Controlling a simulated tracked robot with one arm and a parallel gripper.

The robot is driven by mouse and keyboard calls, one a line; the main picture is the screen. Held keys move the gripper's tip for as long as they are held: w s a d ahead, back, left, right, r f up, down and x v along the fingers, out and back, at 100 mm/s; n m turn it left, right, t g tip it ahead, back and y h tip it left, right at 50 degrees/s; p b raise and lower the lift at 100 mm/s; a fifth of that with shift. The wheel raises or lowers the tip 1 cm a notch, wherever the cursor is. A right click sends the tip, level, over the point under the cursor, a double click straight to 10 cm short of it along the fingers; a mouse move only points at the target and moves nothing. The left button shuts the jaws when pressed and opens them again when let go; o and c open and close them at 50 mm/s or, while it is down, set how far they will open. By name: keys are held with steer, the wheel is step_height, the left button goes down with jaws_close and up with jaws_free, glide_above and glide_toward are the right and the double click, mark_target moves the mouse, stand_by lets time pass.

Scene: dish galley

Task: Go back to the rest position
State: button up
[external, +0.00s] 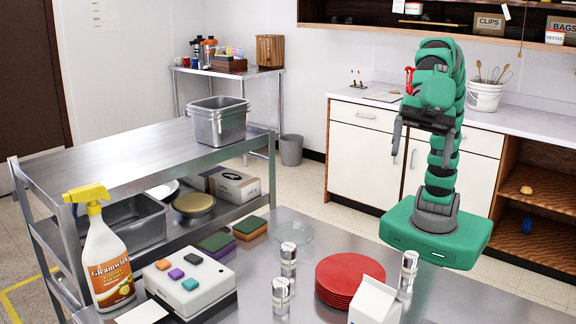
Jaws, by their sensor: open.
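My gripper (424,146) is at the end of my folded green arm, at the upper right of the external view. Its two dark fingers point downward and stand wide apart. Nothing shows between them. The arm rises above its green base, and the gripper is held well above the steel table (335,245), apart from everything on it.
On the table are a spray bottle (106,262), a box with coloured buttons (190,282), sponges (250,228), a stack of red plates (350,280), a carton (374,301) and metal shakers (288,258). A steel shelf cart (130,160) stands left; white cabinets (365,155) stand behind.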

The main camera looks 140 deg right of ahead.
steer(key=s+d+r+m+t+h, duration=0.3)
steer(key=s+d+r+m+t, duration=0.3)
steer(key=s+d+r, duration=0.7)
step_height(320, 180, up, 2)
steer(key=shift+s+r, duration=0.1)
steer(key=shift+s, duration=0.2)
stand_by(1.6)
steer(key=o, duration=0.4)
steer(key=shift+w, duration=0.1)
